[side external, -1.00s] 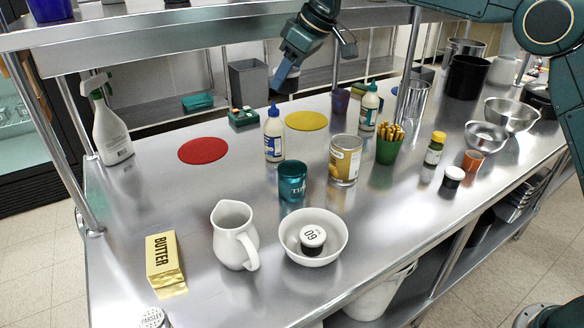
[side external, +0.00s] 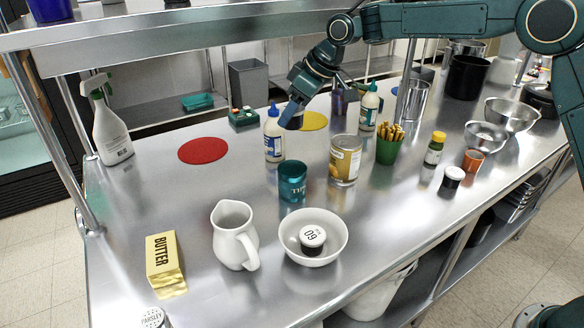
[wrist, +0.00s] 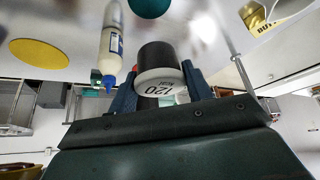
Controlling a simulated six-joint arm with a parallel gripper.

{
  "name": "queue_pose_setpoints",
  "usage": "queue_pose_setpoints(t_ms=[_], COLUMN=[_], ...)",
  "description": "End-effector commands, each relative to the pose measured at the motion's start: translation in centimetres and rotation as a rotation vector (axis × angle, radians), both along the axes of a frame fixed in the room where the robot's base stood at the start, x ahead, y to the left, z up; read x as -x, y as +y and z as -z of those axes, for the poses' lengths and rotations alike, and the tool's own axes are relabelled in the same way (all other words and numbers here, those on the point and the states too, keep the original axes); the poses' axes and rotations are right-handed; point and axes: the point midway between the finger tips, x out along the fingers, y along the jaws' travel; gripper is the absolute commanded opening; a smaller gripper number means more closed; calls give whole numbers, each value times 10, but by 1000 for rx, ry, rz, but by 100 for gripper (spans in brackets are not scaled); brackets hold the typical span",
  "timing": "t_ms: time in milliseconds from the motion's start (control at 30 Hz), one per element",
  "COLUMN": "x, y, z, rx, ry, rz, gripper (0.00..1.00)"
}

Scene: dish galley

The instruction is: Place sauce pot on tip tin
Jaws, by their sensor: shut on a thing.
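My gripper (wrist: 160,90) is shut on a dark sauce pot (wrist: 156,56) with a white lid marked 120. In the side view my gripper (side external: 296,106) points down over the near part of the yellow disc, beside a blue-capped squeeze bottle; the pot (side external: 292,122) shows dark at the fingertips, partly hidden. The teal tip tin (side external: 292,184) stands upright on the steel counter, nearer the camera than the held pot and apart from it. Its top looks bare. A round teal edge, likely the tin (wrist: 148,6), shows at the top of the wrist view.
A white bowl (side external: 338,250) with a pot marked 60 (side external: 312,238) and a white jug (side external: 228,245) stand in front.

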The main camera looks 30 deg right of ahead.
Motion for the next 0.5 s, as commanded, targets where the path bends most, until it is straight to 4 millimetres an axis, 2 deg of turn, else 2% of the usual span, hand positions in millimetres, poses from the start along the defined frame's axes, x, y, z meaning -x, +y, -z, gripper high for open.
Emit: queue_pose_setpoints(t_ms=[100, 300, 500], x=[0, 0, 0], y=[0, 0, 1], z=[24, 56, 67], rx=[0, 0, 0], ry=[3, 3, -1], rz=[-1, -1, -1], gripper=[27, 27, 27])
